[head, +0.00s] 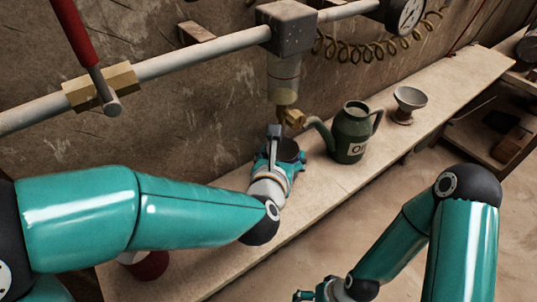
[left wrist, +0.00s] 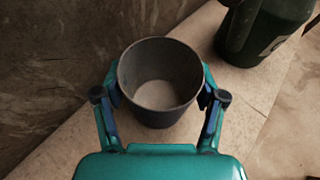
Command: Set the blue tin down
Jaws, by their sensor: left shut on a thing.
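The blue tin (left wrist: 158,82) is a dark blue-grey open cup, seen from above in the left wrist view, and it looks empty. My left gripper (left wrist: 160,98) is shut on it, with one finger on each side. In the head view the tin (head: 290,151) shows as a dark shape at my left gripper (head: 278,155), over the bench (head: 345,190) and left of the oil can. I cannot tell whether its base touches the bench. My right gripper (head: 312,293) is at the bottom edge of the head view, partly cut off, away from the tin.
A green oil can (head: 352,130) stands just right of the tin; it also shows in the left wrist view (left wrist: 262,30). A grey funnel (head: 408,100) stands farther right. A pipe with a brass nozzle (head: 290,115) hangs close behind. A red item (head: 150,268) is partly hidden below my left arm.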

